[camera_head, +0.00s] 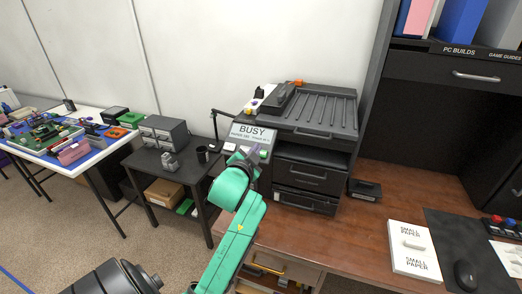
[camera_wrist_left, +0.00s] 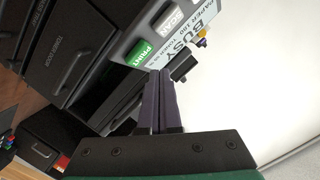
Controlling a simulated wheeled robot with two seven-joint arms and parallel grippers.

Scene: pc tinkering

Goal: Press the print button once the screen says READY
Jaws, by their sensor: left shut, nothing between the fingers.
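The printer (camera_head: 306,165) is a dark machine on the brown desk. Its tilted screen (camera_head: 252,132) reads BUSY, with smaller paper and toner text below; the screen also shows in the left wrist view (camera_wrist_left: 196,36). The green PRINT button (camera_wrist_left: 138,54) is beside a pale SCAN button (camera_wrist_left: 172,20) on the panel under the screen. My left gripper (camera_head: 246,154) is in front of the panel, shut and empty. In the left wrist view its fingertips (camera_wrist_left: 160,73) are close to the PRINT button; I cannot tell whether they touch. My right gripper is not in view.
A white SMALL PAPER pack (camera_head: 413,252) lies on the desk (camera_head: 335,232). A mouse (camera_head: 465,274) sits on a dark mat. A small dark table (camera_head: 178,175) with a grey box (camera_head: 164,132) stands left. Dark shelving rises at the right.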

